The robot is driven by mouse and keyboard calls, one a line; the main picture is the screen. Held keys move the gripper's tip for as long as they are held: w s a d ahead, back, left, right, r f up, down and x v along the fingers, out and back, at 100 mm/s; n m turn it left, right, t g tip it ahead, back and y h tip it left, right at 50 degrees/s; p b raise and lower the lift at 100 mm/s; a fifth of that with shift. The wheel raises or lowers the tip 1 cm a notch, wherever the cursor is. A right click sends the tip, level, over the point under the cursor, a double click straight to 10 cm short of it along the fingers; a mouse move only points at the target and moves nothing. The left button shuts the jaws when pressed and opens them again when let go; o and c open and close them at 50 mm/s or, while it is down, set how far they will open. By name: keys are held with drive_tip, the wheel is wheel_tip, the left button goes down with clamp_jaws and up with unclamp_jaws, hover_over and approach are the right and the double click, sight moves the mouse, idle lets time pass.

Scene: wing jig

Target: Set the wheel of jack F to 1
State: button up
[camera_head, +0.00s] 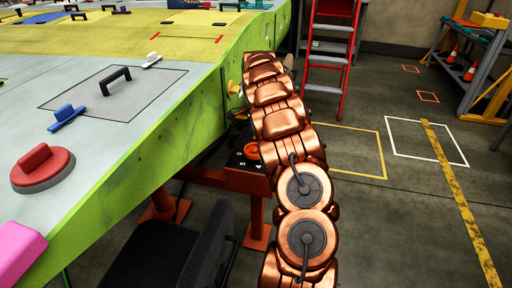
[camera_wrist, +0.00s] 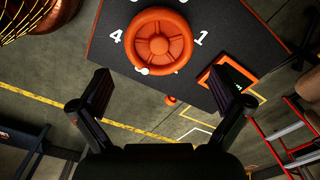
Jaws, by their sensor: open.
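The orange wheel (camera_wrist: 158,45) sits on a dark panel (camera_wrist: 222,22) in the upper middle of the wrist view. White numerals show around it: a 4 at its left, a 1 at its right, others partly covered by the rim. I cannot make out a pointer mark on the wheel. An orange-framed tag (camera_wrist: 228,76) lies right of it; its letter is not legible. My gripper (camera_wrist: 166,92) is open and empty, its fingers apart below the wheel in the picture. In the head view the wheel (camera_head: 251,150) shows beside my arm, which hides part of the panel and my gripper.
The green-edged wing (camera_head: 150,170) fills the left, with a red round block (camera_head: 42,167) and handles on top. A black seat (camera_head: 165,250) stands below its edge. A red ladder (camera_head: 328,60) stands behind. Open floor (camera_head: 400,220) lies to the right.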

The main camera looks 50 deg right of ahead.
sight(256, 148)
drive_tip(key=shift+f, duration=2.45)
drive_tip(key=shift+c, duration=0.3)
drive_tip(key=c, duration=0.8)
